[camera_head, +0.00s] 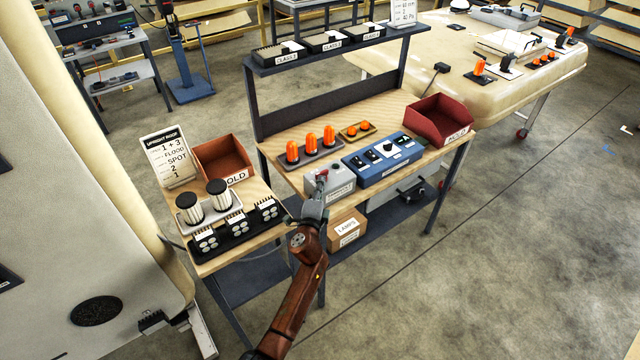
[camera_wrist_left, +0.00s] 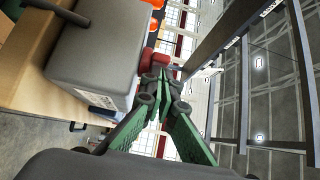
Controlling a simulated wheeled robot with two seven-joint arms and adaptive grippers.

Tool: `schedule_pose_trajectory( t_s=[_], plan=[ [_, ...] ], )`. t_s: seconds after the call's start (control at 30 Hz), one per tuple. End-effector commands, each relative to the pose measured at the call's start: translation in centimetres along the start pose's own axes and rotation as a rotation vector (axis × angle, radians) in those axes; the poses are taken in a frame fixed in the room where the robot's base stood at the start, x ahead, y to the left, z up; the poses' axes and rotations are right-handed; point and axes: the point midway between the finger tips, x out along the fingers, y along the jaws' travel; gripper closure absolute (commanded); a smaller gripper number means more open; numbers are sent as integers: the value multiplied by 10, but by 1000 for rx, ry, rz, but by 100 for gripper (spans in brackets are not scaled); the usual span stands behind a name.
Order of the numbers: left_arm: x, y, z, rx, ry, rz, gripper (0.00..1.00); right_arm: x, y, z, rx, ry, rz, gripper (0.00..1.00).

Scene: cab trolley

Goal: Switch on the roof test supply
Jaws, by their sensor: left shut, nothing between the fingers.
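A grey box (camera_head: 337,190) with a white label on its front stands at the near edge of the wooden bench. The label is too small to read. A red switch part (camera_head: 321,176) shows at its left side, and in the wrist view the red part (camera_wrist_left: 153,61) sits beside the grey box (camera_wrist_left: 100,45). My left gripper (camera_head: 316,198) is at the box's left front, shut and empty. In the wrist view its green fingers (camera_wrist_left: 158,92) meet close to the red part; I cannot tell whether they touch it. My right gripper is not in view.
A blue switch panel (camera_head: 372,172) stands right of the grey box. Orange lamps on a tray (camera_head: 327,153) stand behind. A red bin (camera_head: 440,120) is at the bench's right end. The left trolley carries an OLD bin (camera_head: 222,160) and lamp units (camera_head: 237,232).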

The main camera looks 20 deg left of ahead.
Motion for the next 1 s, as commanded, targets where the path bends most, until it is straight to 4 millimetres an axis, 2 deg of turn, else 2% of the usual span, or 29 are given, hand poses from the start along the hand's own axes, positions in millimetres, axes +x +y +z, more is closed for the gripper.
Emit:
schedule_pose_trajectory(
  t_s=[1.0],
  plan=[
    [-1,0,11,0,-4,0,100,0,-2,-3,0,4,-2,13]
  ],
)
